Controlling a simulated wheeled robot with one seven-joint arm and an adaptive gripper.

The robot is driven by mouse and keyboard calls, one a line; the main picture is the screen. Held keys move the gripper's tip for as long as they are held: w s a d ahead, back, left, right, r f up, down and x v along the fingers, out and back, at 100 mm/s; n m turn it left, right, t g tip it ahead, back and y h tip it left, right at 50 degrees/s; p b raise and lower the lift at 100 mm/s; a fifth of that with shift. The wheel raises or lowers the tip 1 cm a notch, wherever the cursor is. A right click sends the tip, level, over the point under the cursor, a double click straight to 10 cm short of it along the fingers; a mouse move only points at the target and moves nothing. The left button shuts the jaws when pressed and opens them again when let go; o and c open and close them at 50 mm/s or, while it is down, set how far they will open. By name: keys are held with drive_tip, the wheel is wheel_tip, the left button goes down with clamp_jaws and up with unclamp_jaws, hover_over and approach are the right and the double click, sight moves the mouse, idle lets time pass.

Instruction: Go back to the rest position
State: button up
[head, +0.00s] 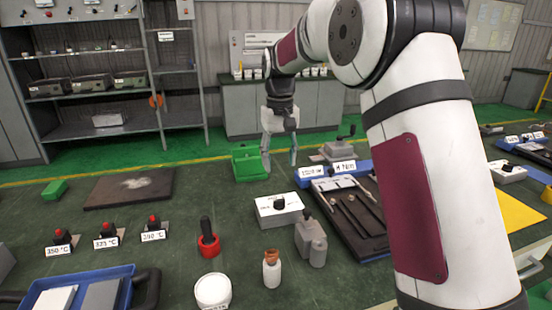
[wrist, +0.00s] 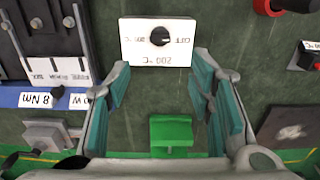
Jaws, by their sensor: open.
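My gripper (head: 279,143) hangs open above the far part of the dark green bench, fingers pointing down. In the wrist view its two teal-padded fingers (wrist: 160,95) are spread wide with nothing between the pads. A green block-like holder (head: 248,165) stands just left of the fingers in the head view. It also shows between and below the fingers in the wrist view (wrist: 170,132). A white box with a black knob (head: 279,208) sits nearer the front, apart from the gripper. My arm covers part of the right side of the head view.
Three red-button stations (head: 107,236) with temperature labels stand at the left. A red-based tool (head: 208,240), a white jar (head: 213,290) and a small bottle (head: 272,268) are at the front. A dark tool tray (head: 350,215) lies right. A dark plate (head: 128,188) lies left.

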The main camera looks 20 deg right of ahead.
drive_tip(key=s+r+t+p, duration=0.1)
drive_tip(key=s+r, duration=0.5)
drive_tip(key=s, duration=0.4)
drive_tip(key=s+r+t+p, duration=0.1)
drive_tip(key=s+r+p, duration=0.1)
drive_tip(key=s+r, duration=0.6)
drive_tip(key=s+f+t+p, duration=0.1)
drive_tip(key=s+f, duration=0.1)
drive_tip(key=s, duration=0.9)
drive_tip(key=s+f+t+p, duration=0.1)
drive_tip(key=s+f, duration=0.2)
drive_tip(key=s, duration=0.9)
drive_tip(key=shift+s, duration=0.1)
